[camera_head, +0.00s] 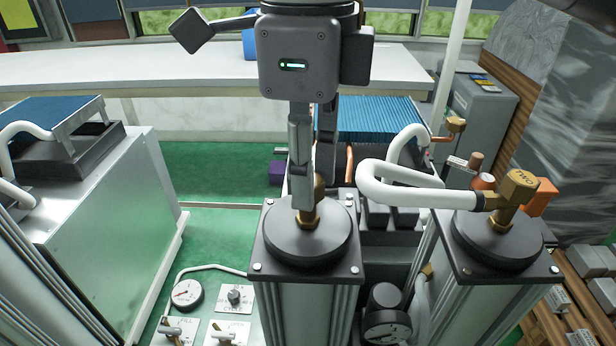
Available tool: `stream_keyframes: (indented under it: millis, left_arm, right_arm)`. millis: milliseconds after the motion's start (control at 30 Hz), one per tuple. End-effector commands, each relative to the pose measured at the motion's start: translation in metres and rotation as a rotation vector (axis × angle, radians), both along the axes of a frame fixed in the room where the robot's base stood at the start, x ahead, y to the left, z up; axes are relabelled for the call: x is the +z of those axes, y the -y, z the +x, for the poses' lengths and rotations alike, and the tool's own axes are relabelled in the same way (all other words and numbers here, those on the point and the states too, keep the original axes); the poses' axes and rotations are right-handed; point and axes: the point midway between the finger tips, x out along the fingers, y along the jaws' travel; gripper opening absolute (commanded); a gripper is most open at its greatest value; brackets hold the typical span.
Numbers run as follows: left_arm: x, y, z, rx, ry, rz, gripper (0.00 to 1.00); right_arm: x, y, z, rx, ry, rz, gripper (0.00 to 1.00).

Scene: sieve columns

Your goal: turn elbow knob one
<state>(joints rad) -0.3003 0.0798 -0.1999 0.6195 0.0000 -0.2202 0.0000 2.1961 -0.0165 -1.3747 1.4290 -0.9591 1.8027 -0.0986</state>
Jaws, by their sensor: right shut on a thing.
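My right gripper (314,190) reaches down from the top middle in the head view. Its fingers are shut on the brass elbow knob (309,218) on top of the left sieve column (290,242). The near finger hides much of this knob; its lower stem and a bit at the right show. The right sieve column (480,250) carries another brass elbow (519,186), with a white pipe (415,197) running from it to the left. My left gripper is not in view.
A metal cabinet (110,215) stands at the left. In front are a round gauge (187,293) and small valve panels (235,298). A dark gauge (386,325) sits between the columns. A white bench (110,68) and a blue ribbed unit (375,120) lie behind.

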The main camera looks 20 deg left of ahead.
Motion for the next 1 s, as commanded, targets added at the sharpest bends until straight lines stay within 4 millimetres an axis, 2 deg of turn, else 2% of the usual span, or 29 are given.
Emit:
stream_keyframes:
  millis: [400, 1000]
  left_arm:
    - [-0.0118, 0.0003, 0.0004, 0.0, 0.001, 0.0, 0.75]
    - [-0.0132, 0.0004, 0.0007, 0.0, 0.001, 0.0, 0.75]
  right_arm:
    - [0.0004, 0.0, 0.0004, -0.25, 0.002, 0.002, 0.0]
    - [0.0016, -0.0001, 0.0006, -0.31, 0.002, 0.003, 0.0]
